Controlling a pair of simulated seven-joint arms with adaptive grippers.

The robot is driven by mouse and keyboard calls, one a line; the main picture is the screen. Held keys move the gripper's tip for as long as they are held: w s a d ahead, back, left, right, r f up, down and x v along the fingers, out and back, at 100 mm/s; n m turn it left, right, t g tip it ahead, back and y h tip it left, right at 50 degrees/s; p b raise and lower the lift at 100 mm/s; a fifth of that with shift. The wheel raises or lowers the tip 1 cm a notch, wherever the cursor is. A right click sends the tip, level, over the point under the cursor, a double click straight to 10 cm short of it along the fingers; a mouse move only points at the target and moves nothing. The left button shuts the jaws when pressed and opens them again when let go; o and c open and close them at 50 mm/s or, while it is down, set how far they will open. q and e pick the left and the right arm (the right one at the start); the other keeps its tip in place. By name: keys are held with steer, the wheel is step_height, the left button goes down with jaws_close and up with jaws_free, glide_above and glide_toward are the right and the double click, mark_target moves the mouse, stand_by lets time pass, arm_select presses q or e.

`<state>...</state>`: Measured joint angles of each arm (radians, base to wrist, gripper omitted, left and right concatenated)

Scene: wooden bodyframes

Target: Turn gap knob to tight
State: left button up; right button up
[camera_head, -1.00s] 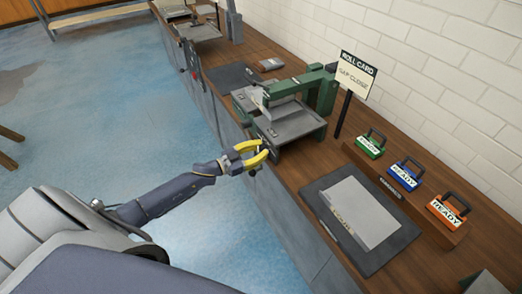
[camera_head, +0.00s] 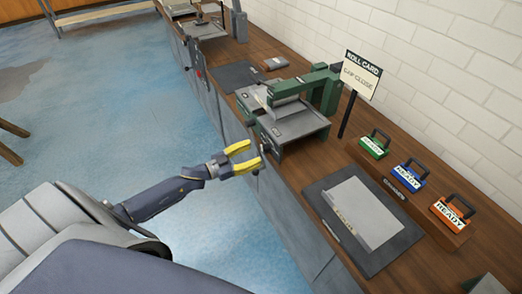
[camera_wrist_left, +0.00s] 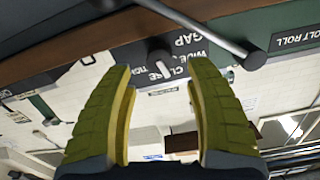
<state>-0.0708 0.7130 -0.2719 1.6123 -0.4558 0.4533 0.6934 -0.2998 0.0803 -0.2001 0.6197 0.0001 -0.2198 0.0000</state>
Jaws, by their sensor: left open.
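My left gripper (camera_head: 254,156) has yellow fingers and is open and empty, just off the front of the green and grey roll machine (camera_head: 295,122). In the left wrist view the open fingers (camera_wrist_left: 160,85) lie either side of the knob in the picture, apart from it. My right gripper is not in view.
A grey lever (camera_wrist_left: 205,30) crosses near the knob. A card stand reading ROLL CARD, GAP CLOSE (camera_head: 359,77) stands behind the machine. Green (camera_head: 375,145), blue (camera_head: 409,176) and orange (camera_head: 452,212) READY tags line the wall side. A dark mat (camera_head: 385,255) holds a grey sheet.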

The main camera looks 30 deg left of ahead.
arm_select(q)
steer(key=v, duration=0.6)
steer(key=shift+s, duration=0.25)
steer(key=shift+s+a, duration=0.1)
steer(key=shift+a, duration=0.05)
glide_toward(262, 149)
steer(key=shift+n, duration=0.4)
steer(key=x, duration=1)
steer(key=shift+s, duration=0.1)
stand_by(0.3)
jaws_close()
stand_by(0.5)
